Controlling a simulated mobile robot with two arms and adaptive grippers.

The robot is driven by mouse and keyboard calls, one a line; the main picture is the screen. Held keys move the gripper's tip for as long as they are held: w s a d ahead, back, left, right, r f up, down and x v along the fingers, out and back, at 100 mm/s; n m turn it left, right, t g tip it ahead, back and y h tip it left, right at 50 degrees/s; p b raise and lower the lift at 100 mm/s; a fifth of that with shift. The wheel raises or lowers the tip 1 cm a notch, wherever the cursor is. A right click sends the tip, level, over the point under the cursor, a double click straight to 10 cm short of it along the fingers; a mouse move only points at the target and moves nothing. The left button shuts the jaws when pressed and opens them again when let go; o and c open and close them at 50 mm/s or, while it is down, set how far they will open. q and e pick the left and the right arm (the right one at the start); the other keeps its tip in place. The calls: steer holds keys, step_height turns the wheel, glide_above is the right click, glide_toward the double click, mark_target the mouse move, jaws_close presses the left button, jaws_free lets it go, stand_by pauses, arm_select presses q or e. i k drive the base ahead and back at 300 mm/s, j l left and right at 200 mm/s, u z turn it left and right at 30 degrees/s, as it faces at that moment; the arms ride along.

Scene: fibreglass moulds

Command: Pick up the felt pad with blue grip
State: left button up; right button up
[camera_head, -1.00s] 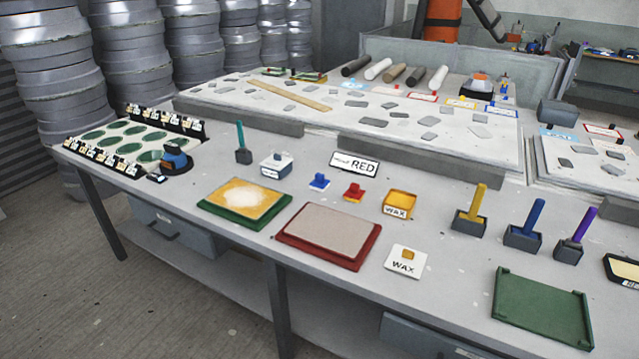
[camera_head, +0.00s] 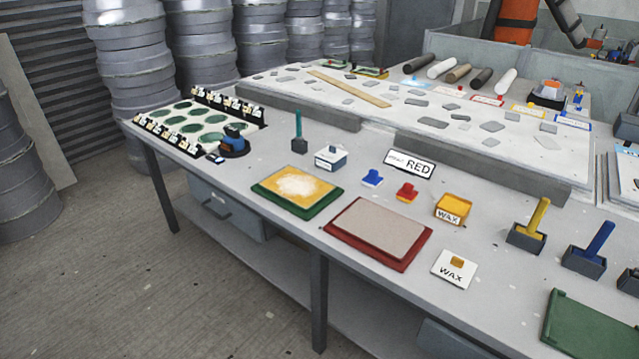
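A small pad with a blue grip (camera_head: 372,178) sits on the grey workbench (camera_head: 360,300), near its middle. It looks like the felt pad, though its material is too small to tell. A similar small pad with a red grip (camera_head: 407,192) sits just to its right. Neither of my grippers is in view, and nothing touches the blue-gripped pad.
A white sign reading RED (camera_head: 410,164) stands behind the pads. A yellow wax box (camera_head: 453,208) is to their right. A green-edged tray (camera_head: 297,191) and a red-edged tray (camera_head: 378,233) lie in front. A teal-handled tool in a holder (camera_head: 299,135) stands to the left.

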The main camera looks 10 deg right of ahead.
mark_target(373, 181)
steer(key=i+j+z, duration=0.15)
steer(key=z, duration=0.2)
steer(key=i+j+z, duration=0.1)
steer(key=z, duration=0.25)
